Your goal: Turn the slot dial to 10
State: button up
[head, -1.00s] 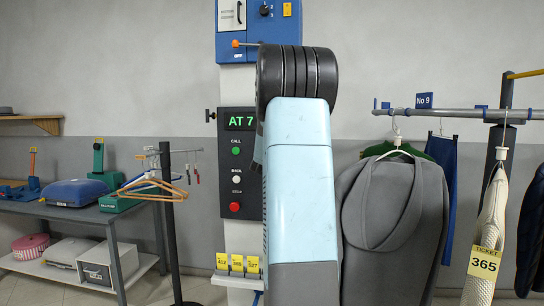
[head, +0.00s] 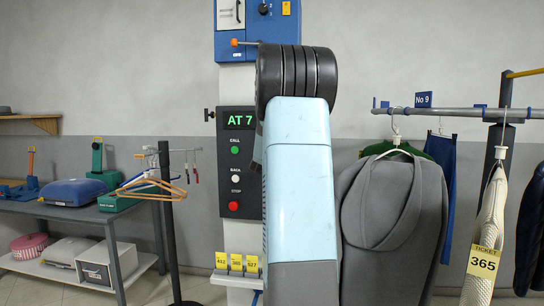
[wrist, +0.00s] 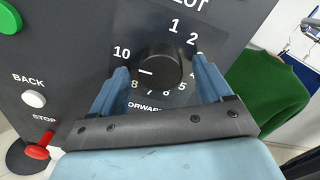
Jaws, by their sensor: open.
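In the wrist view the slot dial (wrist: 158,66) is a round black knob on a dark panel, ringed by white numbers. Its short white mark points left, between the 10 and the 8, toward a spot covered by my left finger. The 10 (wrist: 122,52) is at the upper left. My gripper (wrist: 161,68) is open, its blue fingers on either side of the knob with gaps to it in the picture. I cannot tell how deep the fingertips reach. In the head view my arm hides the dial and gripper; the panel's display (head: 240,120) reads "AT 7".
Left of the dial are a green CALL button (head: 235,150), a white BACK button (wrist: 34,99) and a red STOP button (wrist: 38,152). A grey garment (head: 400,210) and a green one (wrist: 262,95) hang at the right. A blue box (head: 258,30) sits above the panel.

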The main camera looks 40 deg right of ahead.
jog(key=v, duration=1.3)
jog(key=shift+s+a, duration=0.25)
jog(key=shift+s, duration=0.05)
